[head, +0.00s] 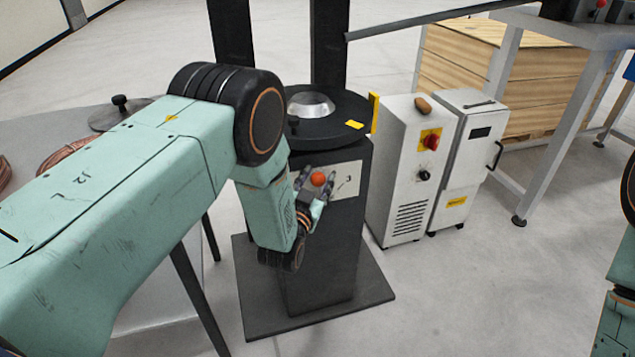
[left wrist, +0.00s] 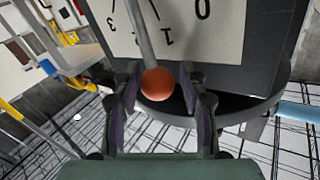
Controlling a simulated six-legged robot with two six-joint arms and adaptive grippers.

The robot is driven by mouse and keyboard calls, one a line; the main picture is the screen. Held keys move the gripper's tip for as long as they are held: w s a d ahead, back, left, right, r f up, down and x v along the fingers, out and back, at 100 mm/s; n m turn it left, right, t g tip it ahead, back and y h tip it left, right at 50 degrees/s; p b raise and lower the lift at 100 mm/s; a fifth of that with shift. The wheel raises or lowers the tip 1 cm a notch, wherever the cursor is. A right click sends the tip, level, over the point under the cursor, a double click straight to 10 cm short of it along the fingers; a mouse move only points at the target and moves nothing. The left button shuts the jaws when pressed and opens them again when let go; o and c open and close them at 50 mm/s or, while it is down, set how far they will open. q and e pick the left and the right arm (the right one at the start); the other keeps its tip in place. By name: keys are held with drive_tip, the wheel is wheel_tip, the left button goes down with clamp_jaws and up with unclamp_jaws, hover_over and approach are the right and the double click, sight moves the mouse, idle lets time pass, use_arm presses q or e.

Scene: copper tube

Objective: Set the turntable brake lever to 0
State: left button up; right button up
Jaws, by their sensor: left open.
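The brake lever ends in an orange-red ball knob (head: 318,179) in front of a white scale plate (head: 347,181) on the dark turntable pedestal. In the left wrist view the knob (left wrist: 158,84) sits on a grey rod (left wrist: 141,35), with the plate upside down behind it. The 0 shows at the right and a 1 lower, near the middle; the rod lies left of both. Other marks are partly cut off. My left gripper (head: 316,190) is open, its fingers (left wrist: 160,92) on either side of the knob; contact cannot be told. My right gripper is out of view.
The black turntable disc (head: 335,132) tops the pedestal, which stands on a dark floor plate (head: 320,315). White cabinets (head: 405,160) stand close on the right. A grey table (head: 60,135) with copper coils is at the left.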

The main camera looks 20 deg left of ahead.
use_arm(q)
drive_tip(key=shift+w+d, duration=0.15)
drive_tip(key=shift+w, duration=0.15)
drive_tip(key=shift+s, duration=0.1)
drive_tip(key=shift+c, duration=1.4)
clamp_jaws()
